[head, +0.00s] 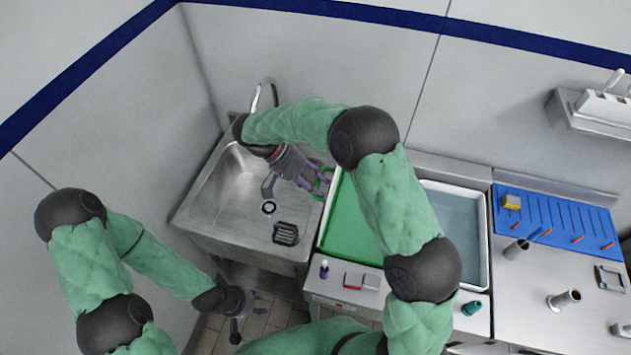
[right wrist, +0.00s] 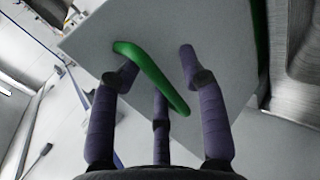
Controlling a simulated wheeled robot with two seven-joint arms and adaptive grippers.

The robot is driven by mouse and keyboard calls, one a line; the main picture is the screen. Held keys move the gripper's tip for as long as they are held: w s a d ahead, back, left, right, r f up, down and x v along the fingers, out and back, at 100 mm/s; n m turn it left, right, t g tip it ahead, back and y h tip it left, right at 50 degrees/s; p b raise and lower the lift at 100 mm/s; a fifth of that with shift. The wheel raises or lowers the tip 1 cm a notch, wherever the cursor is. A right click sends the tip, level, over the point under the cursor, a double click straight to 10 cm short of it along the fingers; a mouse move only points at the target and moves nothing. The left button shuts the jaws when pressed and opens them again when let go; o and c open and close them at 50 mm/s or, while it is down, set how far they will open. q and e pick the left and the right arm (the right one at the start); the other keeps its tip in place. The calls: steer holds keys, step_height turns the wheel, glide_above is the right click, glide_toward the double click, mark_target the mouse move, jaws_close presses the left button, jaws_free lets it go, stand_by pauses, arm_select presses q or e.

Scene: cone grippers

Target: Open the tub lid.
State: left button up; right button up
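My right gripper (head: 318,182) is at this handle. In its wrist view, the three purple fingers (right wrist: 158,85) are spread apart around the bar; firm contact cannot be told. My left gripper (head: 257,303) is low at the left, away from the tub, with fingers apart and empty.
A steel sink (head: 213,190) with a tap lies left of the tub. A second white-rimmed basin (head: 484,240) is to the right, partly behind my right arm. A blue board (head: 555,218) lies farther right.

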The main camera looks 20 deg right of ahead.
steer(key=shift+s+a+r, duration=0.1)
steer(key=shift+r, duration=0.15)
steer(key=shift+r, duration=0.1)
steer(key=shift+a+r, duration=0.1)
steer(key=v, duration=1.1)
steer(key=shift+w+a+r, duration=0.15)
steer(key=shift+w+a, duration=0.1)
steer(key=shift+w, duration=0.05)
